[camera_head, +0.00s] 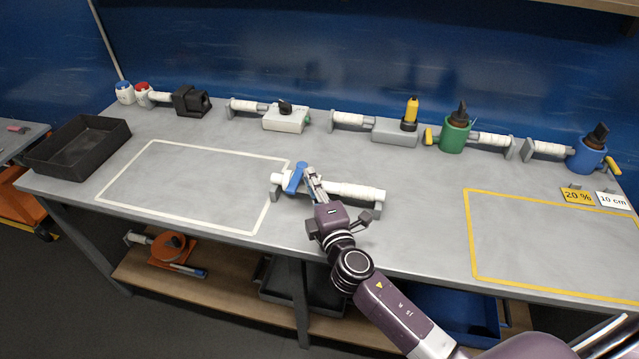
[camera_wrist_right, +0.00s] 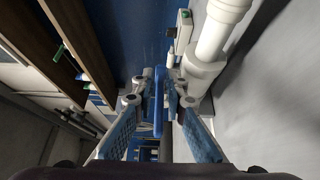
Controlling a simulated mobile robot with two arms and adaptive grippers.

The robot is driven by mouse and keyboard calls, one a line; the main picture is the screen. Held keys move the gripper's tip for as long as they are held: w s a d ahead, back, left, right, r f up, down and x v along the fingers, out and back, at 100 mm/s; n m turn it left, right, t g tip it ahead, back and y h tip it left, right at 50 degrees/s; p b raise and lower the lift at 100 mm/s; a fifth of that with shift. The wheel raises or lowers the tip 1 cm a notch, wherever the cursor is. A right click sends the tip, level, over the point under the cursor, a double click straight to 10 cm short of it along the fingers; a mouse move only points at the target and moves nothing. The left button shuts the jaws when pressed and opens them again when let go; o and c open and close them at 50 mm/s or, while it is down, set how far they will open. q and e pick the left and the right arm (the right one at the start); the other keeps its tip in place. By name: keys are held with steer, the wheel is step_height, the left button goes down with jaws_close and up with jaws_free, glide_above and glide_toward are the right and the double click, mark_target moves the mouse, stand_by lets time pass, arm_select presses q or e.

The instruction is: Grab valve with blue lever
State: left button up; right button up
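The valve with the blue lever (camera_head: 296,177) is a white pipe assembly (camera_head: 345,191) lying on grey supports near the middle front of the bench. The lever is at its left part. My right gripper (camera_head: 310,180) reaches over the pipe, with its fingertips at the lever. In the right wrist view the blue lever (camera_wrist_right: 158,100) stands between the two fingers, and the white pipe (camera_wrist_right: 206,62) runs along the right. Whether the fingers press on the lever is hard to tell. My left gripper is out of view.
The bench has a white-outlined area (camera_head: 195,184) left of the valve and a yellow-outlined area (camera_head: 555,245) at right, both bare. A black tray (camera_head: 80,146) stands at far left. A grey box valve (camera_head: 286,120), a green-bodied valve (camera_head: 454,135) and a blue-bodied valve (camera_head: 586,155) stand along the back.

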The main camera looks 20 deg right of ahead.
mark_target(305, 165)
steer(key=w, duration=0.3)
steer(key=shift+w+r+p, duration=0.1)
steer(key=shift+w+p, duration=0.2)
steer(key=shift+p, duration=0.1)
steer(key=shift+w, duration=0.9)
jaws_close()
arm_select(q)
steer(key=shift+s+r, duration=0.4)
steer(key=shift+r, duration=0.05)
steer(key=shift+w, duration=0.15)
